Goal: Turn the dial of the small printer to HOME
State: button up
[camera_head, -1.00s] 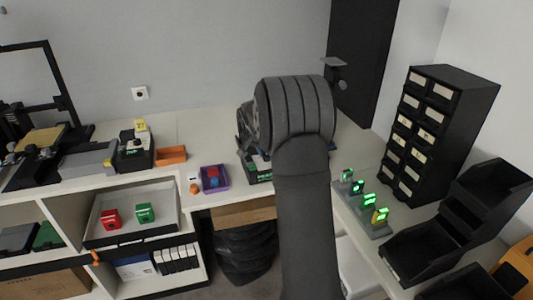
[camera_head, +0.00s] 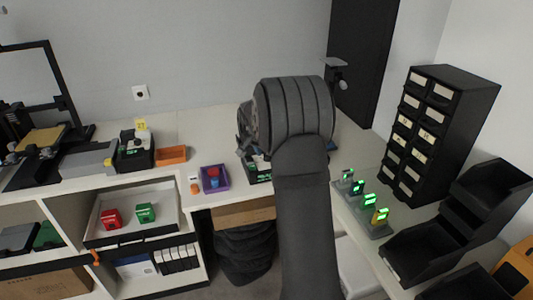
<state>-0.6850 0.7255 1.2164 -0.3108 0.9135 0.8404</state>
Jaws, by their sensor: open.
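My arm rises through the middle of the view, and its dark rounded joint covers part of the white bench. A dark part of my gripper (camera_head: 244,136) shows at the left edge of that joint; its fingertips are hidden. Below it, a small black device with green markings (camera_head: 260,175) stands on the bench, mostly hidden by my arm. A black unit with a yellow tag and a pale knob-like part (camera_head: 136,150) stands farther left, apart from my arm. I cannot tell which of these is the small printer, and no dial setting is readable.
A large framed machine (camera_head: 40,140) stands at the far left. An orange tray (camera_head: 171,155) and a purple tray (camera_head: 214,179) lie on the bench. Several green-lit stands (camera_head: 368,202), a black drawer cabinet (camera_head: 436,135) and black bins (camera_head: 421,249) are at right.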

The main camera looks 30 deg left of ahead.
jog(key=v, duration=1.7)
jog(key=shift+s+r, duration=0.15)
jog(key=x, duration=1.7)
jog(key=shift+w+f, duration=0.2)
